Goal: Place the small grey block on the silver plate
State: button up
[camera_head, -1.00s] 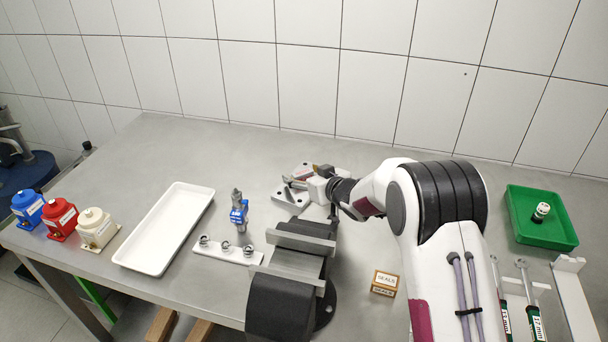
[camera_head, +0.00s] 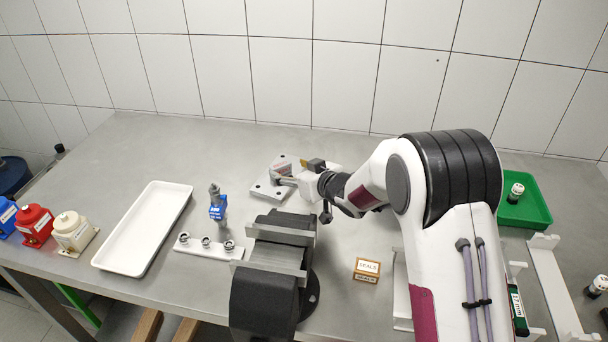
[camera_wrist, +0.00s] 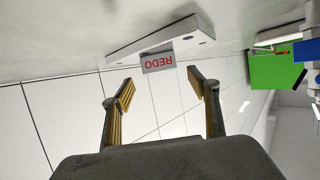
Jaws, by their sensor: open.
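The silver plate (camera_head: 262,192) lies flat on the table near the back middle, with holes in its top. It also shows in the upside-down wrist view (camera_wrist: 185,36). The small grey block (camera_wrist: 157,62) stands on the plate, with REDO in red on the side facing my wrist camera. In the head view the block (camera_head: 280,163) is small, at the plate's far side. My gripper (camera_wrist: 163,82) is open and empty. Its fingertips are apart on either side of the block's line, a little short of it. In the head view my gripper (camera_head: 294,171) is right of the block.
A vise (camera_head: 275,260) stands in front of the plate. A blue-labelled fitting (camera_head: 217,208) and a white strip with rings (camera_head: 189,248) are left of it. A white tray (camera_head: 109,262) lies further left. A SEALS box (camera_head: 367,269) and a green bin (camera_head: 541,213) are right.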

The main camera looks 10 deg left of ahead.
jog(key=shift+v, duration=3.15)
jog(key=s+d+r+m+h, duration=0.2)
jog(key=s+d+r+h, duration=0.15)
jog(key=d, duration=0.45)
jog(key=s+d+r+m+h, duration=0.1)
jog(key=s+d+r+h, duration=0.15)
jog(key=d+r, duration=0.35)
jog(key=s+d+r+m+h, duration=0.2)
jog(key=s+d+r, duration=0.15)
jog(key=d, duration=0.55)
jog(key=s+d+r+m+g+h, duration=0.1)
jog(key=s+d, duration=0.2)
jog(key=s, duration=0.4)
jog(key=s+d+r+m+h, duration=0.1)
jog(key=s+d+m, duration=0.1)
jog(key=s+d, duration=0.35)
jog(key=s+f+m+g, duration=0.1)
jog(key=s+f+g, duration=0.2)
jog(key=s, duration=1.6)
jog(key=shift+a, duration=0.45)
